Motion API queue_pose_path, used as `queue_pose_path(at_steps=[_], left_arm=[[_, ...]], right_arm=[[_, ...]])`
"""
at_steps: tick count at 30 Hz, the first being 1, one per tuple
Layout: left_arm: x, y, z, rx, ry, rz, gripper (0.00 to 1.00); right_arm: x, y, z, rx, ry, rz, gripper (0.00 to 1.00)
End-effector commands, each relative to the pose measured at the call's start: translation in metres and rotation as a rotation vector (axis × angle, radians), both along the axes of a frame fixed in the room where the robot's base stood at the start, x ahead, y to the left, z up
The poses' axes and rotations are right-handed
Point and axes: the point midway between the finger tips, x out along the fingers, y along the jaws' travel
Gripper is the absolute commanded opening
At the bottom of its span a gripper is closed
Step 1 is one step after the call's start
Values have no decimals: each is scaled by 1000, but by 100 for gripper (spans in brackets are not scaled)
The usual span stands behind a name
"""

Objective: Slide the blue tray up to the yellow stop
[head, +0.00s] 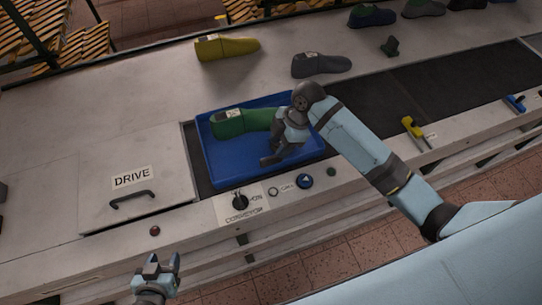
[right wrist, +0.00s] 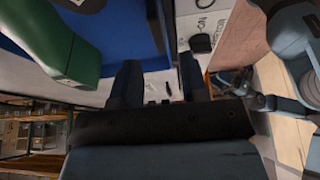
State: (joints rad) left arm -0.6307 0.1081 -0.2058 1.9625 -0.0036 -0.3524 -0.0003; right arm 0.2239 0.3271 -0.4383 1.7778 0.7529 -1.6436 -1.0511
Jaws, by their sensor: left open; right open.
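The blue tray (head: 225,165) lies on the dark belt, at the belt's left end in the head view. A green shoe last (head: 240,122) with a white label rests in it. My right gripper (head: 272,157) is open over the tray's right part and hides some of it; contact cannot be told. The right wrist view shows its fingers (right wrist: 160,82) apart with nothing between them, beside the tray (right wrist: 120,32) and the green last (right wrist: 60,38). A yellow stop-like piece (head: 412,128) stands at the belt's near edge, right of the tray. My left gripper (head: 162,265) is open and empty, front left.
A panel marked DRIVE (head: 132,178) with a black handle is left of the tray. Yellow (head: 228,48) and grey (head: 320,65) lasts lie behind. The belt (head: 440,90) is clear to the right.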

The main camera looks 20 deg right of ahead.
Motion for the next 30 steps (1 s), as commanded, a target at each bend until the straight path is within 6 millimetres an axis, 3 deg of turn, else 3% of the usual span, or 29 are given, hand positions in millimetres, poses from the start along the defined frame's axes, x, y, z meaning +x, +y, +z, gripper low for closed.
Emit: queue_pose_path(at_steps=[3, 10, 23, 28, 30], left_arm=[[1, 0, 0, 1, 0, 1, 51], [7, 2, 3, 2, -11, 2, 51], [7, 3, 3, 3, -11, 4, 51], [5, 3, 2, 3, -8, 4, 51], [4, 3, 1, 2, -6, 4, 51]], right_arm=[[-1, 10, -24, 1, 4, -2, 40], [-1, 23, -55, 1, 2, -1, 40], [-1, 26, -64, -1, 0, -1, 40], [-1, 26, -64, 0, 0, -1, 4], [-1, 26, -64, 0, 0, -1, 0]])
